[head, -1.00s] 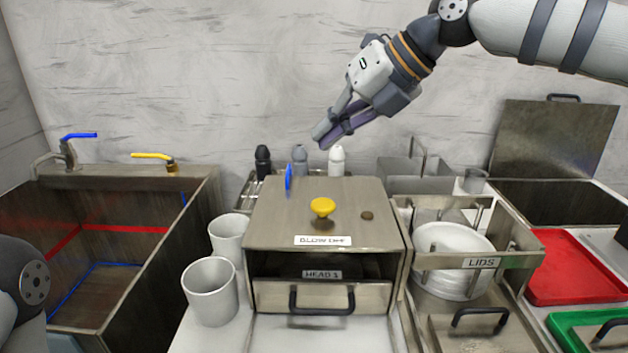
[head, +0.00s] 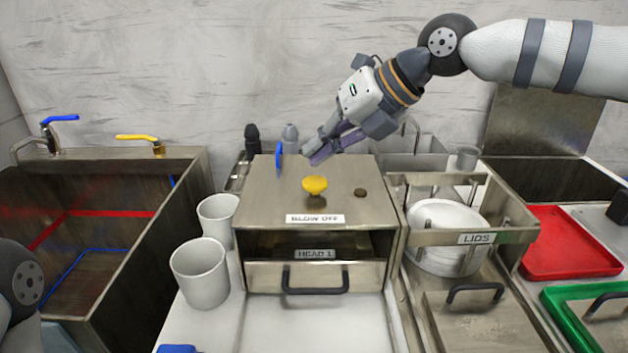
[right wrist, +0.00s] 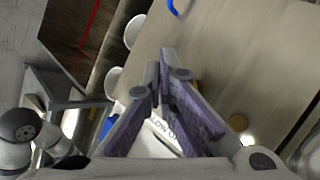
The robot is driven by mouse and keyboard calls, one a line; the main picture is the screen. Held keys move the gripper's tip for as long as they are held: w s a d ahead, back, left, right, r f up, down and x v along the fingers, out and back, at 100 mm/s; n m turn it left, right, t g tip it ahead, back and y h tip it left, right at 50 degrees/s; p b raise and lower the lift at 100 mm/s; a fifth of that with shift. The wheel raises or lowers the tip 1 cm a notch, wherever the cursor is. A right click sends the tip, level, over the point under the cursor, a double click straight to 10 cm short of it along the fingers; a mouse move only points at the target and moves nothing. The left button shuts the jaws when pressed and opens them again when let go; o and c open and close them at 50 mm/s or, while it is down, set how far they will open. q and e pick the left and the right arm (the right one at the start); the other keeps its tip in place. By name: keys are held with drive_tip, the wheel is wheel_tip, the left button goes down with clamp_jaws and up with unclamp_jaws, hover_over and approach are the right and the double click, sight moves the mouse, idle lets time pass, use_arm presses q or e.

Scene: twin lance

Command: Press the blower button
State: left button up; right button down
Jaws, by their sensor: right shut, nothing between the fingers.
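The yellow mushroom button (head: 315,186) stands on top of a metal box (head: 270,200) whose front label (head: 315,219) reads BLOW OFF. My right gripper (head: 312,157) is shut and empty. Its fingertips are above the box top, just beyond and higher than the button in the head view, with no contact visible. In the right wrist view the closed fingers (right wrist: 166,62) point at the box top and hide most of the button; only a sliver of yellow shows beside them. My left gripper is out of view.
A blue upright lever (head: 278,158) stands on the box left of the fingertips, and a small brown disc (head: 360,193) lies right of the button. Bottles (head: 290,138) stand behind. White cups (head: 200,273) are left, a LIDS rack (head: 478,238) right.

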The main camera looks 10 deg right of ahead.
sight(318, 178)
drive_tip(key=shift+f, duration=0.55)
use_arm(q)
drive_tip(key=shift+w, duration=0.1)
use_arm(e)
drive_tip(key=shift+f, duration=0.1)
idle(0.9)
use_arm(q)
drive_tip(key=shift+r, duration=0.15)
use_arm(e)
drive_tip(key=shift+f, duration=0.35)
drive_tip(key=shift+f, duration=0.6)
idle(0.6)
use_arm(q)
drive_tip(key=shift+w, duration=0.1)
use_arm(e)
drive_tip(key=shift+r, duration=0.1)
drive_tip(key=shift+r+p, duration=0.3)
drive_tip(key=shift+r, duration=0.65)
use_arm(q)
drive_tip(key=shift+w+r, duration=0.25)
